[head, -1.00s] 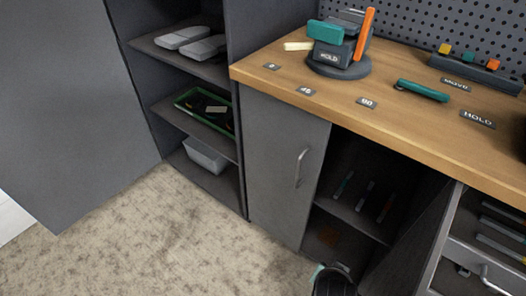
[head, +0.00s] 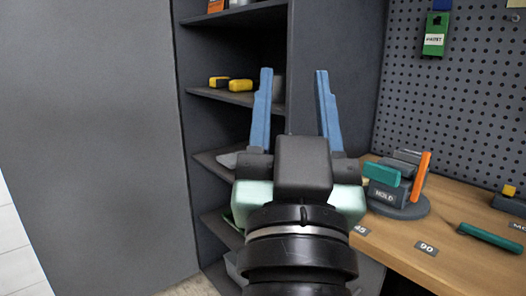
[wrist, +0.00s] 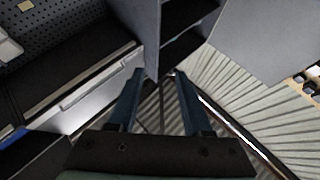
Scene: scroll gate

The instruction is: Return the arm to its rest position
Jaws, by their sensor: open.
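My gripper (head: 294,72) is raised in the middle of the head view, its two blue fingers pointing up and spread apart. Nothing is between the fingers. Behind it are the open shelf cabinet (head: 232,55) and the edge of the workbench, and it hides part of both. In the wrist view my gripper (wrist: 158,73) also shows open and empty, with dark grey surfaces and a striped light floor beyond the fingers.
The wooden workbench (head: 400,255) is at the right, with a vise-like fixture (head: 390,190) and a green-handled tool (head: 490,237) on it. A pegboard (head: 450,110) rises behind. A large grey cabinet door (head: 95,120) stands at the left. Yellow-black items (head: 239,85) sit on a shelf.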

